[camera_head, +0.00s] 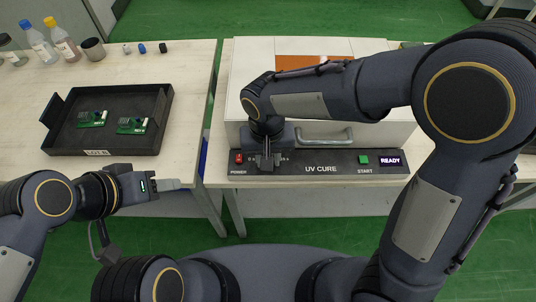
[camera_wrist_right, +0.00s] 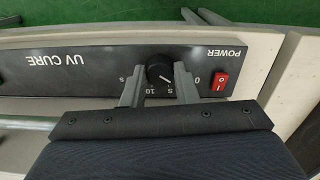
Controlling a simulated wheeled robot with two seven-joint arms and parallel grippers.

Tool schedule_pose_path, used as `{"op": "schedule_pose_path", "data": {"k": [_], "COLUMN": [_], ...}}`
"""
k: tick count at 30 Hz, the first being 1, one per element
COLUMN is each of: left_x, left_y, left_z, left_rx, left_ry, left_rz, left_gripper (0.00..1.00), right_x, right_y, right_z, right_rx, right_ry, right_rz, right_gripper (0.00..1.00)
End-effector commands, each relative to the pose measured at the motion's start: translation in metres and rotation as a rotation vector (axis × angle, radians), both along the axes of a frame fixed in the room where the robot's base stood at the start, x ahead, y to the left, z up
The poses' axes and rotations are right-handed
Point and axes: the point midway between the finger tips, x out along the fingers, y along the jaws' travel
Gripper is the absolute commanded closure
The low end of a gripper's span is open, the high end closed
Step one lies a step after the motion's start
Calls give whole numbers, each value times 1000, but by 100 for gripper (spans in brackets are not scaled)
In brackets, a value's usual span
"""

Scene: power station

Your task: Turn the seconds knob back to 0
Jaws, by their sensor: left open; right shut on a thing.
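The seconds knob (camera_wrist_right: 160,73) is a small black dial on the black front panel of the UV CURE box, shown upside down in the right wrist view. Its white mark points down and to the right, toward the label that reads like 5, between 10 and 0. My right gripper (camera_wrist_right: 158,76) has one grey finger on each side of the knob and is shut on it. In the head view this gripper (camera_head: 268,160) covers the knob and most of the scale. My left gripper (camera_head: 172,184) is open and empty, in front of the left table's edge.
A red power switch (camera_head: 239,158) is just left of the knob in the head view. A green start button (camera_head: 364,159) and a READY display (camera_head: 390,160) are farther right. A black tray (camera_head: 150,98) with green boards stands on the left table.

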Motion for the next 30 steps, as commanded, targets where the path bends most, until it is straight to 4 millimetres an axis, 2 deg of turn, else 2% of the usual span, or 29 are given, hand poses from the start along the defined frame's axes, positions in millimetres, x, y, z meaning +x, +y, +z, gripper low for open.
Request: {"op": "schedule_pose_path", "data": {"k": [9,22,23,27,30], "left_x": [0,0,0,0,0], "left_y": [0,0,0,0,0], "left_z": [2,2,2,2,2], "left_rx": [0,0,0,0,0], "left_ry": [0,0,0,0,0], "left_rz": [0,0,0,0,0], "left_gripper": [52,52,52,52,52], "right_x": [0,0,0,0,0], "right_y": [0,0,0,0,0], "right_z": [0,0,0,0,0], "right_rx": [0,0,0,0,0], "right_ry": [-1,-1,0,0,0], "right_rz": [85,94,94,93,93], "right_gripper": [96,96,69,52,52]}}
